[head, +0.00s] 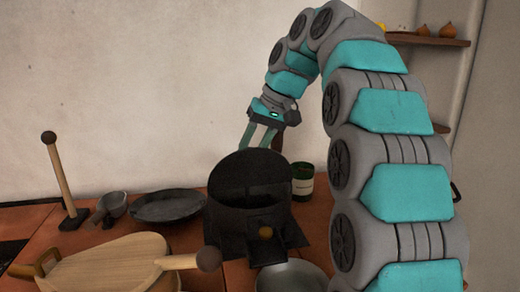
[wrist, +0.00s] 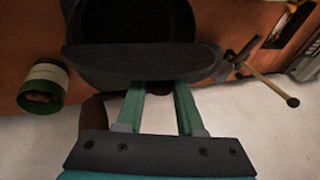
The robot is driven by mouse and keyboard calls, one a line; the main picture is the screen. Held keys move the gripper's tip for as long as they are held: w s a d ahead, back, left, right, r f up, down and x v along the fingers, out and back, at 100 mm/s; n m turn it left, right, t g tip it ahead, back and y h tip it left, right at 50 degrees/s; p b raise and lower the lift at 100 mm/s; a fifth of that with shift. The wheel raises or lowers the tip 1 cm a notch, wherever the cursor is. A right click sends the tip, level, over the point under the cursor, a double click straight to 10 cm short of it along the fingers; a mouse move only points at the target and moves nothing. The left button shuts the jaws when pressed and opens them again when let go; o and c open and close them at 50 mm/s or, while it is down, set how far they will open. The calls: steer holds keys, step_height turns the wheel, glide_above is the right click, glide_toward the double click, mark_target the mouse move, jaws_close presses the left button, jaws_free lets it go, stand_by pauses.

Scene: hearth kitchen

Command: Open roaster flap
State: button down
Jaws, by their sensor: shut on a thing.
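The black roaster (head: 228,222) stands on the orange-tiled counter in the middle of the head view, with a dark opening in its top. Its dark flap (wrist: 140,62) shows in the wrist view as a broad plate beside the round dark opening. My gripper (head: 258,143) comes down behind the roaster. In the wrist view its green fingers (wrist: 160,88) meet the flap's near edge and are shut on a small dark part there, apparently the flap's handle. The fingers and shadow hide most of the grip.
A dark pan (head: 168,206), a small ladle-like bowl (head: 113,204) and an upright wooden stick (head: 61,175) stand left. A wooden lidded vessel (head: 105,265) and grey bowl (head: 292,278) are in front. The wall is close behind.

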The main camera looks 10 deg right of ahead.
steer(key=shift+f, duration=0.1)
stand_by(0.3)
steer(key=c, duration=0.5)
jaws_free()
steer(key=shift+c, duration=0.2)
steer(key=shift+s+r, duration=0.1)
steer(key=shift+r, duration=0.1)
